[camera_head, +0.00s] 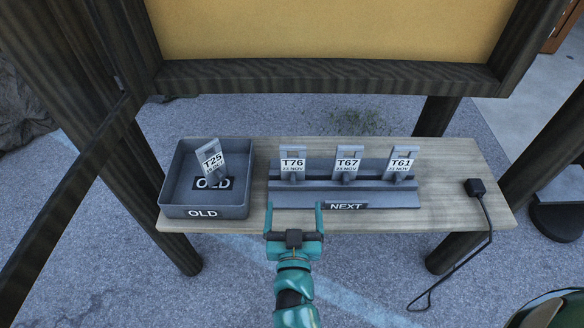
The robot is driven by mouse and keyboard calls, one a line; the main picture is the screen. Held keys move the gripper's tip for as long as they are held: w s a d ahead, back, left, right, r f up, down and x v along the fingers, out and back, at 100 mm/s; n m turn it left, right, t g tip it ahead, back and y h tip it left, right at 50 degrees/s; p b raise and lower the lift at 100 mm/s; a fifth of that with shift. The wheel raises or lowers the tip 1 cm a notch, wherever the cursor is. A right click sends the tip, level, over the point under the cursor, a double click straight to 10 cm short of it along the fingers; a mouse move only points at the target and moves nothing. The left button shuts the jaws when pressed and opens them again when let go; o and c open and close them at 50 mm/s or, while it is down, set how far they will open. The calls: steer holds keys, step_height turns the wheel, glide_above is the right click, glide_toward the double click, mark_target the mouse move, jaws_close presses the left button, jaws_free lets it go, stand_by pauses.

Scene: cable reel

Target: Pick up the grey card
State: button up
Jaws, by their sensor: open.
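Three grey cards with white labels stand upright in a grey rack (400,201) marked NEXT: T76 (292,164) at left, T67 (347,165) in the middle and T61 (400,165) at right. Another grey card, T25 (212,160), leans tilted in the grey tray (167,180) marked OLD. My gripper (293,206) is open and empty, with its fingers spread at the rack's front left, in line with card T76 and nearer to me than it. I cannot tell whether the fingertips touch the rack.
The rack and tray rest on a narrow wooden shelf (455,205). A black plug (476,187) with a cable hanging over the front edge lies at the right. Dark wooden posts (150,185) flank the shelf, and a yellow board (330,30) stands behind.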

steer(key=b, duration=0.2)
glide_toward(293, 158)
steer(key=w, duration=0.4)
steer(key=w+p, duration=0.2)
steer(key=w, duration=0.1)
steer(key=w+p, duration=0.1)
steer(key=w, duration=0.1)
steer(key=shift+r, duration=0.3)
steer(key=shift+w+f, duration=0.15)
steer(key=shift+w, duration=0.45)
steer(key=c, duration=1.1)
